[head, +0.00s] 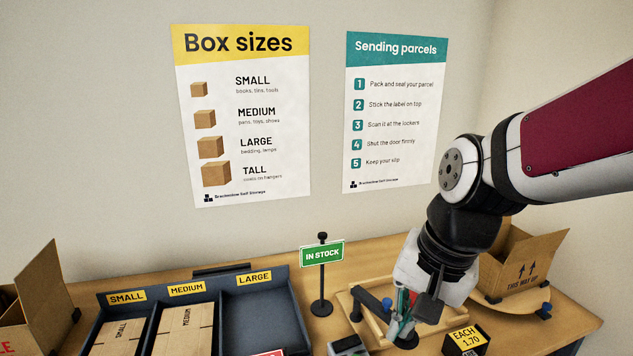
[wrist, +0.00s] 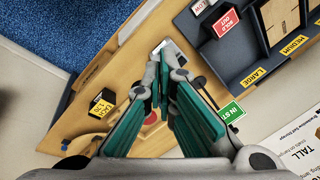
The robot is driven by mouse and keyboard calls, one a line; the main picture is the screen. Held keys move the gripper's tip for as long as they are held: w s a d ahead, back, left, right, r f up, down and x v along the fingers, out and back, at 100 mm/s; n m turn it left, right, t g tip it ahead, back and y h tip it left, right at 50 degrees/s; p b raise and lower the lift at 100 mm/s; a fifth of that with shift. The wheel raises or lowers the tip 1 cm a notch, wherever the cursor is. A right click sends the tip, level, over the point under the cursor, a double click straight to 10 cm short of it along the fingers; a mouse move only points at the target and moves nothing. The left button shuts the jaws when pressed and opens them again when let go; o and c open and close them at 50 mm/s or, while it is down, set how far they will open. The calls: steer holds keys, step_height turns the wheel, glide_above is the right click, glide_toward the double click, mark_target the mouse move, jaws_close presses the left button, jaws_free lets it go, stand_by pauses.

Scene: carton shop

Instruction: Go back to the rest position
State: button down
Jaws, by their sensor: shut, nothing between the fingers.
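My gripper (head: 403,312) hangs low over the right-middle of the counter in the head view, pointing down above a light wooden frame (head: 343,299). Its teal-padded fingers are shut and hold nothing. In the wrist view the gripper (wrist: 164,80) reaches up from the bottom edge, with the fingertips close together. The fingers hide part of the counter and of the things below them. I cannot tell whether the fingertips touch anything.
A dark tray (head: 221,294) has SMALL, MEDIUM and LARGE compartments; LARGE looks empty. A green IN STOCK sign (head: 322,254) stands beside it. A price block (head: 465,341) and an open carton (head: 523,262) are at the right. A SOLD OUT sign (wrist: 226,22) shows in the wrist view.

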steer(key=s+d+r+n+t+h, duration=0.1)
steer(key=s+d+r+n, duration=0.1)
steer(key=s, duration=0.4)
steer(key=s+d+r+n+t+h, duration=0.1)
steer(key=s+d+r+n, duration=0.1)
steer(key=s+d, duration=0.3)
steer(key=shift+s+d+n, duration=0.2)
steer(key=shift+s+n, duration=0.5)
